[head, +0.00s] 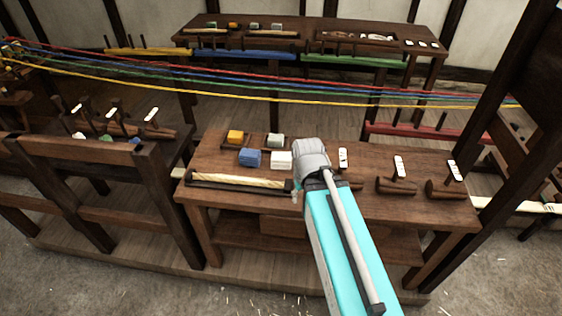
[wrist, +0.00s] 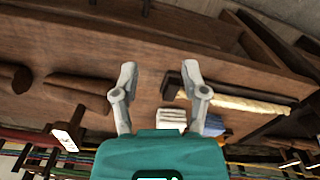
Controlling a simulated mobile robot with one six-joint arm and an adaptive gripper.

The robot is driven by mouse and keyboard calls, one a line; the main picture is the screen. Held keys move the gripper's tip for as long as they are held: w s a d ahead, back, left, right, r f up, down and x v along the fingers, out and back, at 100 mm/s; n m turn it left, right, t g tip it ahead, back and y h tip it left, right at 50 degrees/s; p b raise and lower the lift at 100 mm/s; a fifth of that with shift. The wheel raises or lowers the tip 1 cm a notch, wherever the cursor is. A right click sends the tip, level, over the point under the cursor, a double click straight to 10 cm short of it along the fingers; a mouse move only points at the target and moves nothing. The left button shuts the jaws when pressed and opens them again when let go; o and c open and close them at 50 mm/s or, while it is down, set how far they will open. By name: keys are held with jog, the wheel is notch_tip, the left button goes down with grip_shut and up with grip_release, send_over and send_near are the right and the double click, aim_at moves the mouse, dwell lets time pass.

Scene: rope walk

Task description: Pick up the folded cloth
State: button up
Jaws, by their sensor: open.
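Small blocky bundles lie on the near bench, and I cannot tell for sure which one the task calls the folded cloth. The white one (head: 281,160) shows stacked layers in the wrist view (wrist: 171,119). A blue one (head: 250,157) lies beside it, also in the wrist view (wrist: 214,124), with a yellow one (head: 235,136) and a grey one (head: 276,140) behind. My gripper (wrist: 159,72) is open and empty over the bench top. The white bundle shows between and beyond its fingers, apart from them. In the head view my arm mostly hides the gripper.
A cream rope length (head: 240,181) lies in a dark holder along the bench's front left. Wooden tools with white tags, one of them (head: 397,186), stand on the right. Coloured ropes (head: 200,78) stretch across behind the near bench. A far bench (head: 300,30) holds similar items.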

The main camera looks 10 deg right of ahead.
jog(key=o, duration=0.4)
jog(key=shift+a, duration=0.1)
jog(key=shift+c, duration=0.2)
jog(key=shift+o, duration=1.1)
jog(key=shift+w, duration=0.3)
jog(key=w+n, duration=0.1)
jog(key=w, duration=0.1)
jog(key=w+a+n, duration=0.1)
jog(key=w, duration=0.1)
jog(key=shift+w+a+r+n, duration=0.2)
jog(key=shift+w+n, duration=0.1)
jog(key=shift+w, duration=0.1)
jog(key=r+n+p, duration=0.1)
jog(key=n+p, duration=0.1)
jog(key=n, duration=1.1)
send_over(281, 156)
jog(key=shift+f+b, duration=0.1)
jog(key=shift+b, duration=0.3)
notch_tip(281, 156, down, 8)
jog(key=b, duration=0.8)
jog(key=shift+f, duration=0.2)
jog(key=shift+f, duration=0.1)
